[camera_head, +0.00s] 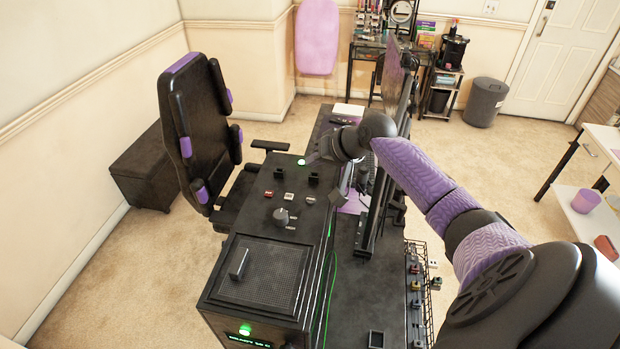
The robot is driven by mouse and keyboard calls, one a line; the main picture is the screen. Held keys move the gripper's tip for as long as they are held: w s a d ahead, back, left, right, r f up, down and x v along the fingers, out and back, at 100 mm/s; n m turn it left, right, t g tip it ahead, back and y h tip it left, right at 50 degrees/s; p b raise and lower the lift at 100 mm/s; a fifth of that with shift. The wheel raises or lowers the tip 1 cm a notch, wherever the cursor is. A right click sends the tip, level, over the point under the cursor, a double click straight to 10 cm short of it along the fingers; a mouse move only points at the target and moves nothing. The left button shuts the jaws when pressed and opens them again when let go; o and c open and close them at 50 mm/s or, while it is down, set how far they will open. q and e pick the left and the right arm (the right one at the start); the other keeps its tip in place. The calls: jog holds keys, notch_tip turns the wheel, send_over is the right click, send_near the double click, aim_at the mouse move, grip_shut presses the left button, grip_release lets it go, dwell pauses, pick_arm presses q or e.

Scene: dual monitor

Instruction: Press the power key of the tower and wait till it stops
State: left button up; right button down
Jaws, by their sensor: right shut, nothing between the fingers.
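The black tower (232,258) stands at the left end of the black desk, with a mesh panel, a knob, small switches and a dark screen with green text at its near end. A lit green-white key (301,161) shows at the far end of its top, and another green light (245,330) glows beside the screen. Which of them is the power key I cannot tell for sure. My right gripper (313,158) is shut and empty, its tip just right of the far lit key. I cannot tell whether they touch. My left gripper is not in view.
Upright monitors (378,185) stand edge-on right of the tower, close beside my right arm. A black and purple chair (200,130) stands to the left. A green cable (329,290) runs along the tower's right side. Bare carpet lies beyond the desk.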

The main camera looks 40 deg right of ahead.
aim_at(313, 201)
jog(key=f+b, duration=0.8)
jog(key=shift+w+f, duration=0.2)
jog(key=shift+f, duration=0.25)
dwell(1.6)
jog(key=shift+f, duration=0.4)
jog(key=shift+f+b, duration=0.4)
dwell(0.4)
jog(key=shift+r, duration=0.1)
jog(key=shift+r+p, duration=0.75)
jog(key=shift+p, duration=0.25)
